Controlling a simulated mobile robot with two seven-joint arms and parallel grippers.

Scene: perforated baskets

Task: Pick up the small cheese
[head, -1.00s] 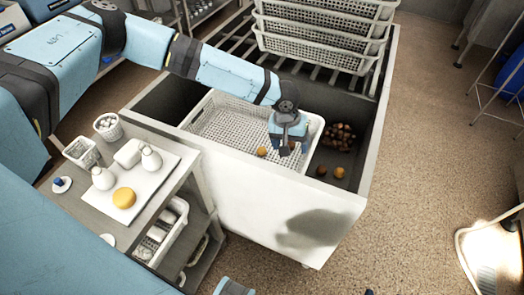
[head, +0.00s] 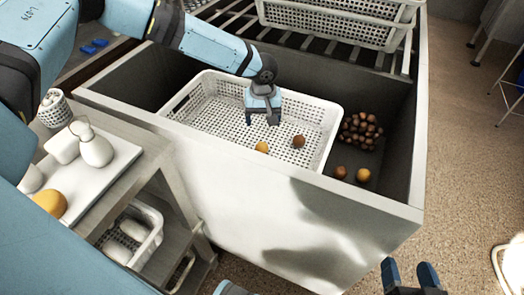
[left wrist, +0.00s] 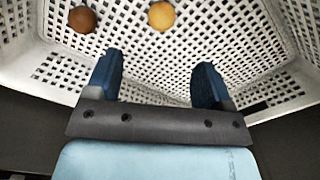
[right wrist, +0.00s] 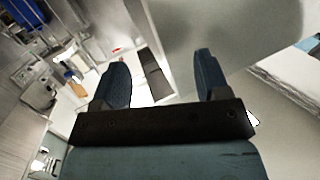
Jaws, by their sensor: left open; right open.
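In the head view a small round yellow piece (head: 262,147), which looks like the small cheese, lies in the white perforated basket (head: 335,125) near its front wall. A brown ball (head: 298,141) lies to its right. My left gripper (head: 262,121) is open and empty over the basket, behind the yellow piece. The left wrist view shows the yellow piece (left wrist: 161,16) and brown ball (left wrist: 82,19) beyond the open fingers (left wrist: 160,68), apart from them. My right gripper (head: 410,272) is open and empty outside the bin at lower right; its fingers (right wrist: 160,62) also show in the right wrist view.
The basket sits inside a deep grey bin (head: 280,220). Many brown balls (head: 360,130), another brown ball (head: 340,172) and an orange ball (head: 363,175) lie right of the basket. Stacked baskets (head: 335,25) stand behind. A side table with a white board (head: 95,175) and a larger yellow round (head: 50,203) is at left.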

